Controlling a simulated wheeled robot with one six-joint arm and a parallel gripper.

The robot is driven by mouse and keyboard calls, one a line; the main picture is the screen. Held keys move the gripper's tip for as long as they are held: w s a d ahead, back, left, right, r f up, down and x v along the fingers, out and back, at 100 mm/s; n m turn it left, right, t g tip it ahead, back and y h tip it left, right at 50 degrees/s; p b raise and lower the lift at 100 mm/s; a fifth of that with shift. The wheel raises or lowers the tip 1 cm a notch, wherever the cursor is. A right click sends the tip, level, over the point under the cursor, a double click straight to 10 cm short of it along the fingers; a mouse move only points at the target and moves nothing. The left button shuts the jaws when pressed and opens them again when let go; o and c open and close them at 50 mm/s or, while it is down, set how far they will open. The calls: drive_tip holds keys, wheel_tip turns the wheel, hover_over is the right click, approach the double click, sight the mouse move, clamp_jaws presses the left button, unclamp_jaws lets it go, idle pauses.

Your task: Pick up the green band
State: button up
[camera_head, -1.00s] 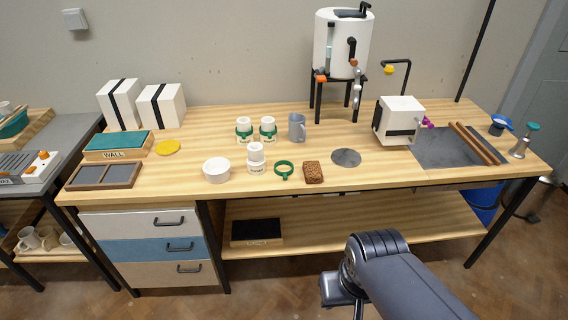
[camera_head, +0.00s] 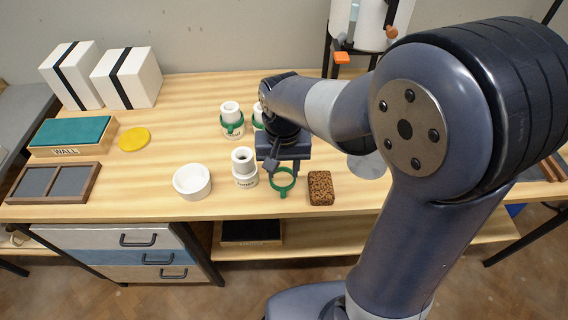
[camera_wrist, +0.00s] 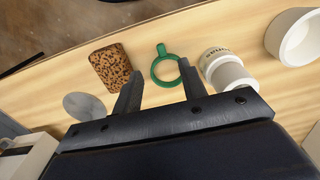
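A loose green band (camera_head: 281,194), a ring with a small tab, lies on the wooden table, right of a white jar (camera_head: 244,168). My gripper (camera_head: 284,172) is over the band, with its fingers pointing down; the fingers cover part of it in the head view. In the wrist view the band (camera_wrist: 161,50) shows between and just beyond the two fingertips of my gripper (camera_wrist: 159,70). The fingers are apart with nothing held. I cannot tell whether they touch the band. Another green band (camera_head: 232,126) is around a white jar behind.
A brown speckled block (camera_head: 320,188) lies close on the right of the band. A white bowl (camera_head: 192,182) stands left of the jar. A yellow disc (camera_head: 134,139) and a WALL box (camera_head: 72,136) are farther left. My arm hides much of the right side.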

sight(283, 195)
drive_tip(key=f, duration=1)
drive_tip(key=shift+w+f, duration=0.25)
drive_tip(key=shift+f, duration=0.15)
drive_tip(key=shift+c, duration=0.4)
clamp_jaws()
